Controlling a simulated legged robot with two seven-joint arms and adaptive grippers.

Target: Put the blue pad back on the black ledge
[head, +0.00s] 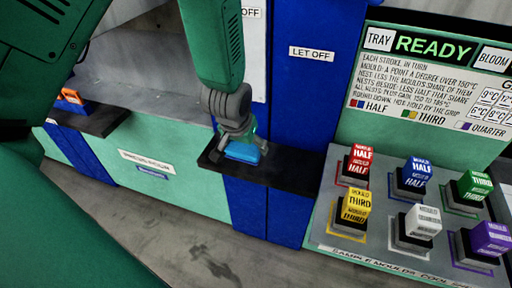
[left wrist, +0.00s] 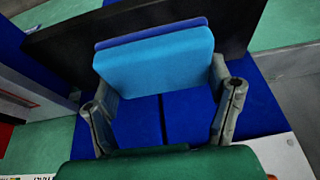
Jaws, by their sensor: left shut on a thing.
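The blue pad (head: 243,152) is at the black ledge (head: 290,172) on the front of the blue column in the head view. My left gripper (head: 238,138) points down from above and is shut on the pad. In the left wrist view, the light blue pad (left wrist: 155,65) lies between the two grey fingers of my left gripper (left wrist: 160,95), with a darker blue strip along its far edge. The ledge (left wrist: 235,20) shows behind and beside it there. I cannot tell whether the pad touches the ledge. My right gripper is not in view.
A second black ledge (head: 100,121) at the left carries an orange object (head: 72,97). To the right, a grey panel (head: 335,225) holds several labelled mould blocks, including a yellow one (head: 355,204). A READY sign board (head: 425,85) stands behind them. The ledge's right part is bare.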

